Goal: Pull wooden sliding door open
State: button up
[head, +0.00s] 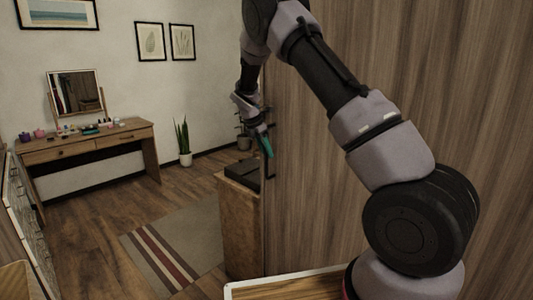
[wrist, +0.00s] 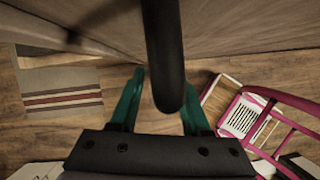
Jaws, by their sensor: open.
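The wooden door (head: 465,90) is the tall brown wood-grain panel filling the right of the head view. Its face also shows along the top of the wrist view (wrist: 250,30). A black bar handle (wrist: 163,55) runs down from the top of the wrist view and ends between the two teal fingers. My gripper (wrist: 163,88) is open, with one finger on either side of the bar in the picture; I see no contact. In the head view my gripper (head: 265,146) is at the door's left edge, and the handle is hard to make out.
A low wooden cabinet (head: 241,225) stands by the door's left edge. A striped rug (head: 180,245) lies on the floor, also in the wrist view (wrist: 60,95). A dressing table (head: 90,143) and a plant (head: 184,140) stand at the back. A pink frame (wrist: 275,97) is at right in the wrist view.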

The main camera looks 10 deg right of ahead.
jog(key=shift+w+d+f, duration=0.1)
jog(key=shift+d+f, duration=0.1)
jog(key=shift+f, duration=0.3)
grip_shut()
dwell(1.2)
